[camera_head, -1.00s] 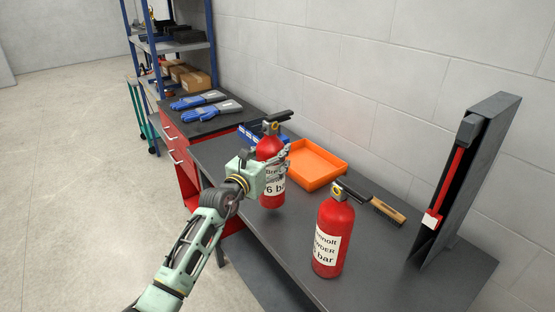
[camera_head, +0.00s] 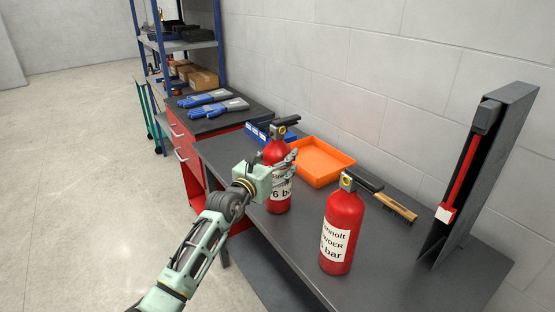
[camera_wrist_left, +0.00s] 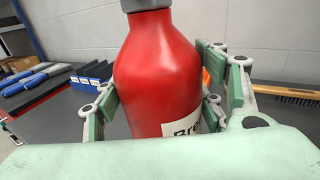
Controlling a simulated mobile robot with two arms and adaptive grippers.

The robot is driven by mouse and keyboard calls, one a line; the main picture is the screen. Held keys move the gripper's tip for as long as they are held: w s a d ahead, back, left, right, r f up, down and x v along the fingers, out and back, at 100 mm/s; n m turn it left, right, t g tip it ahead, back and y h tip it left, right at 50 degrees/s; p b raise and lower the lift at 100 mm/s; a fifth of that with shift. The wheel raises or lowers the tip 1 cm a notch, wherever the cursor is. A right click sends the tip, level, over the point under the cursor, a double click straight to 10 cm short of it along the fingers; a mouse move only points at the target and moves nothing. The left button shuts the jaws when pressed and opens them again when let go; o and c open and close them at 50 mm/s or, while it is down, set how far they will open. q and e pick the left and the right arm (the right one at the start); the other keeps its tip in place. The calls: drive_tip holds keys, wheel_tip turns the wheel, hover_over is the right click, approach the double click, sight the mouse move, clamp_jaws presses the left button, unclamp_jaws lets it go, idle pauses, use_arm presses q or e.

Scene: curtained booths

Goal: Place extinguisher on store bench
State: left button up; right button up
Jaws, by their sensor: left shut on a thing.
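A red extinguisher (camera_head: 277,152) with a black handle and a white label is held upright by my left gripper (camera_head: 282,172) over the far part of the dark grey bench (camera_head: 290,240). Its base looks at or just above the bench top; I cannot tell if it touches. In the left wrist view the fingers close around both sides of the red body (camera_wrist_left: 155,75). A second red extinguisher (camera_head: 341,225) stands upright on the bench nearer to me. My right gripper is in neither view.
An orange tray (camera_head: 322,178), blue bins (camera_head: 262,133) and a wooden brush (camera_head: 395,208) lie on the bench. A dark upright stand (camera_head: 490,150) holds a red bar at the right. Blue gloves (camera_head: 215,105) lie on a red drawer cabinet (camera_head: 183,150). Bare bench shows around the near extinguisher.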

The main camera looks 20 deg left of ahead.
use_arm(q)
drive_tip(key=o, duration=1.8)
drive_tip(key=shift+c, duration=0.2)
drive_tip(key=o, duration=0.3)
drive_tip(key=shift+s+r, duration=0.1)
drive_tip(key=shift+s, duration=0.05)
drive_tip(key=shift+o, duration=0.2)
drive_tip(key=b+v, duration=0.1)
drive_tip(key=v, duration=1.1)
